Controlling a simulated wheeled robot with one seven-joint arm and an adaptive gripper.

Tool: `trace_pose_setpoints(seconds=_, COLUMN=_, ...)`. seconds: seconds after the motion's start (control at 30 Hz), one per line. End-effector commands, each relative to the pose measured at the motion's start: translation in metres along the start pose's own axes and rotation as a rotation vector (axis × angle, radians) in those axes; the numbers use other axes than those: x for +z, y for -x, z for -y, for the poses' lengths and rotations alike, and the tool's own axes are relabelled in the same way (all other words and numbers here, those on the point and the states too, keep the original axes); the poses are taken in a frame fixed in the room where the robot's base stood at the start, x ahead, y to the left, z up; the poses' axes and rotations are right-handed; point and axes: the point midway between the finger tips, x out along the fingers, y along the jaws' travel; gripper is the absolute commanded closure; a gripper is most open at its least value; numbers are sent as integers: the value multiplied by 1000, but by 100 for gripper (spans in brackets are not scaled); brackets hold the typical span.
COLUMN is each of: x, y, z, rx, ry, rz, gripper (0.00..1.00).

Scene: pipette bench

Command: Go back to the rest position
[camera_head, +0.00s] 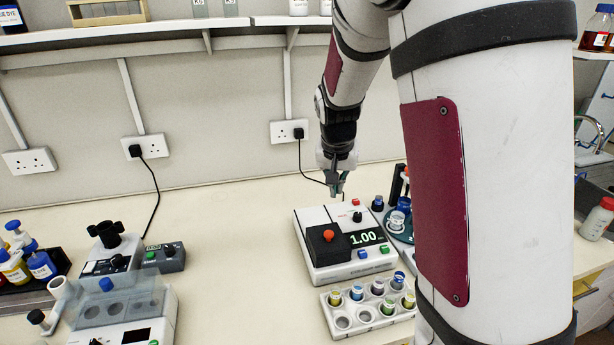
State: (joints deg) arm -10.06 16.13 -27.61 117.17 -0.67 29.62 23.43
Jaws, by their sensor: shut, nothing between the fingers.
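My gripper (337,188) is shut and empty. It points down above the back of the white instrument (325,270) with the display reading 1.00. It looks apart from the instrument, though the exact gap is hard to judge. My arm comes down from the top of the picture, and its large white link covers much of the right side.
A white rack (343,321) with several capped vials stands in front of the instrument. A round holder (397,230) is partly hidden by my arm. At left are a clear-lidded device (118,308) and dye bottles (40,264). The bench (240,270) between is clear.

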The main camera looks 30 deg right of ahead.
Motion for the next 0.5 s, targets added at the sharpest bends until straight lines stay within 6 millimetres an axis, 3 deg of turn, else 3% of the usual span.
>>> trace_pose_setpoints(seconds=0.27, x=5, y=12, z=2, rx=-22, ry=12, rz=3, gripper=100)
trace_pose_setpoints(seconds=0.37, x=18, y=36, z=4, rx=-63, ry=39, rz=10, gripper=100)
trace_pose_setpoints(seconds=0.5, x=46, y=81, z=7, rx=-141, ry=111, rz=17, gripper=100)
